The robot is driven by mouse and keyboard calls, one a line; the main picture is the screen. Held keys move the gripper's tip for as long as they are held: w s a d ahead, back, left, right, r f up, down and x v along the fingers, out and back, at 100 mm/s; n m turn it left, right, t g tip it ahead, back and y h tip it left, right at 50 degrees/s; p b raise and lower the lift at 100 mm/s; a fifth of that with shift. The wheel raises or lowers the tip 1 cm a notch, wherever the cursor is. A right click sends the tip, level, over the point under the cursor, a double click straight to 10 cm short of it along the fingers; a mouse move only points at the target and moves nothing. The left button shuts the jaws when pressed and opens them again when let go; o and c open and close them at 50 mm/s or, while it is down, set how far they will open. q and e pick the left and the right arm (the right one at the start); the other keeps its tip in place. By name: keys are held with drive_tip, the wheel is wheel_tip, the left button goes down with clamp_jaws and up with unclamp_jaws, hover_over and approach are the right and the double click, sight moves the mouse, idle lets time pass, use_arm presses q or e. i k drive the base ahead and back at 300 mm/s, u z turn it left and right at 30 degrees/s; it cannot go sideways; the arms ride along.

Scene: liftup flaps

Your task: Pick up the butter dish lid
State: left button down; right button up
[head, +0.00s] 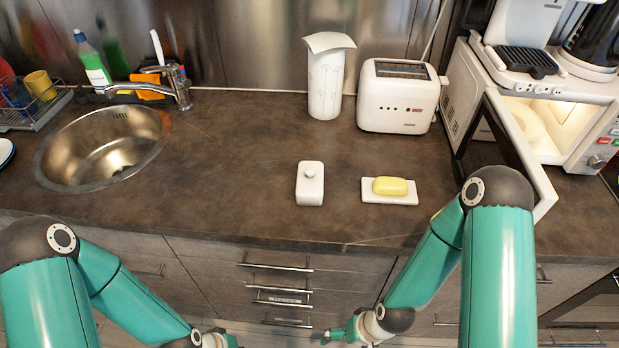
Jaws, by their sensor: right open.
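The white butter dish lid (311,188), with a small round knob on top, stands on the counter near its front edge. To its right, apart from it, the white butter dish base (389,199) holds a yellow block of butter (390,186). My right gripper (335,335) is low in front of the counter, below its edge, open and away from the lid. My left arm reaches down at the lower left, and only part of its gripper (222,341) shows at the bottom edge. Its fingers are cut off.
A white toaster (396,100) and a paper towel roll (326,85) stand at the back. A microwave with its door (510,150) open is at the right. A sink (105,148) is at the left. The counter (225,190) between sink and lid is clear.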

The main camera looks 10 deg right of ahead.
sight(311, 179)
drive_tip(key=u, duration=0.75)
drive_tip(key=k, duration=0.55)
drive_tip(key=z, duration=0.15)
